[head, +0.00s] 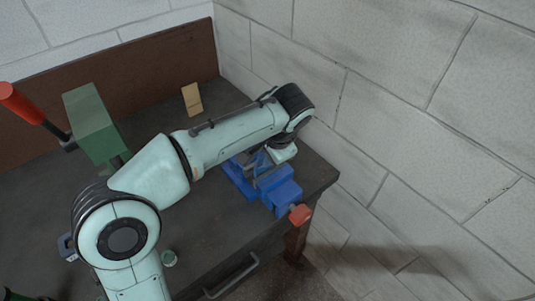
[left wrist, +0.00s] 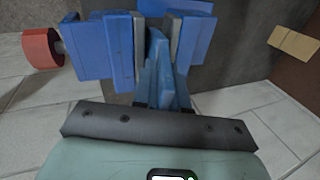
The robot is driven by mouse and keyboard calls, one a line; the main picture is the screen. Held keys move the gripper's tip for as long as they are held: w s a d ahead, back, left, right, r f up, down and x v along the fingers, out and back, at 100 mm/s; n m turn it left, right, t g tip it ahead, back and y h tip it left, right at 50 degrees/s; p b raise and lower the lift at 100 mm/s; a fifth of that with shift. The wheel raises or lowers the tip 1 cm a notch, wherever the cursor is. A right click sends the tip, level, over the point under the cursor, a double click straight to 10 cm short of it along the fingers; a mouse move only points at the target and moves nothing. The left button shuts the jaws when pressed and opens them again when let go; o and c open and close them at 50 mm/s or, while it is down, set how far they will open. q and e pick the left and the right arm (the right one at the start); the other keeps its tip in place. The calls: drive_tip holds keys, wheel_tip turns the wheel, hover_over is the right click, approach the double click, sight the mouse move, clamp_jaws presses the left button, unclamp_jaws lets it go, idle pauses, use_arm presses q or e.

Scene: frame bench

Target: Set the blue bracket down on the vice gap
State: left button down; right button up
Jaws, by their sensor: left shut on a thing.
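The vice (head: 278,190) is blue with a red handle end and stands at the right end of the bench. It also shows in the left wrist view (left wrist: 90,48), with grey jaw plates on both sides of its gap. My left gripper (left wrist: 163,92) is shut on the blue bracket (left wrist: 154,75). The bracket's far end appears between the jaw plates; I cannot tell whether it touches them. In the head view, the bracket (head: 260,159) is partly hidden by my left wrist, above the vice. My right gripper is not in view.
A green press (head: 95,122) with a red-gripped lever stands at the back left. A tan block (head: 192,99) sits near the back board. A wall closes off the right.

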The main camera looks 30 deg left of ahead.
use_arm(q)
drive_tip(key=shift+f, duration=0.3)
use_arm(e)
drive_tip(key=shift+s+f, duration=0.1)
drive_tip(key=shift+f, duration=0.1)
use_arm(q)
drive_tip(key=c, duration=1.1)
unclamp_jaws()
drive_tip(key=p+v, duration=0.2)
drive_tip(key=v, duration=1.1)
drive_tip(key=shift+r+p, duration=0.2)
drive_tip(key=shift+p, duration=0.2)
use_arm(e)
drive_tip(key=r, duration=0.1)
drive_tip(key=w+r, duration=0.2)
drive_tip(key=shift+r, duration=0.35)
use_arm(q)
drive_tip(key=shift+s, duration=0.1)
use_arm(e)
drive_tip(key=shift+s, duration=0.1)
